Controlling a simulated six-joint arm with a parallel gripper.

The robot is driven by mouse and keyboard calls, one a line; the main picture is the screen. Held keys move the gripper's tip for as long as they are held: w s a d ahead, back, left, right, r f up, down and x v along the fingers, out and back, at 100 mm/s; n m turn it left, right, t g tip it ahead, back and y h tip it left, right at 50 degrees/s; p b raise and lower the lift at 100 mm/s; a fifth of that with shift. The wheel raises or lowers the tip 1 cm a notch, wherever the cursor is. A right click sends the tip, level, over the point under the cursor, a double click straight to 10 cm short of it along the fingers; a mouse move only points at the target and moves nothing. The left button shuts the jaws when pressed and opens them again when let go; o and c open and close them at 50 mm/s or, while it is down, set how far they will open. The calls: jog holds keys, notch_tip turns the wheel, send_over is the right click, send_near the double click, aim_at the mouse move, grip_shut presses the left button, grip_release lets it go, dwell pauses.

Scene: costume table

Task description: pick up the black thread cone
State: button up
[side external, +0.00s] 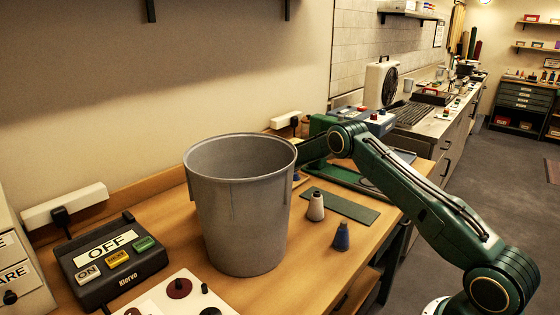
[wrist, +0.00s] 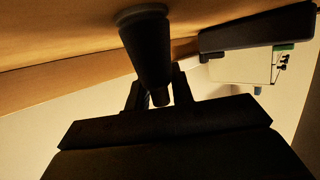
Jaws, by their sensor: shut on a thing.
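In the wrist view, the black thread cone (wrist: 147,45) sits with its narrow end between the fingers of my gripper (wrist: 158,92). The gripper is shut on it. Its wide base is at the brown tabletop at the top of the picture; I cannot tell whether it touches. In the side view, the big grey bin (side external: 240,215) hides my gripper and the black cone. My arm reaches behind the bin from the right.
A beige cone (side external: 316,208) and a blue cone (side external: 341,238) stand right of the bin, near a green mat (side external: 345,206). A control box with an OFF sign (side external: 108,262) is at left. A power strip (side external: 65,205) lies along the wall.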

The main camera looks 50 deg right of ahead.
jog(key=shift+r, duration=0.15)
notch_tip(320, 180, up, 28)
jog(key=shift+f, duration=0.2)
dwell(0.5)
dwell(0.6)
dwell(0.6)
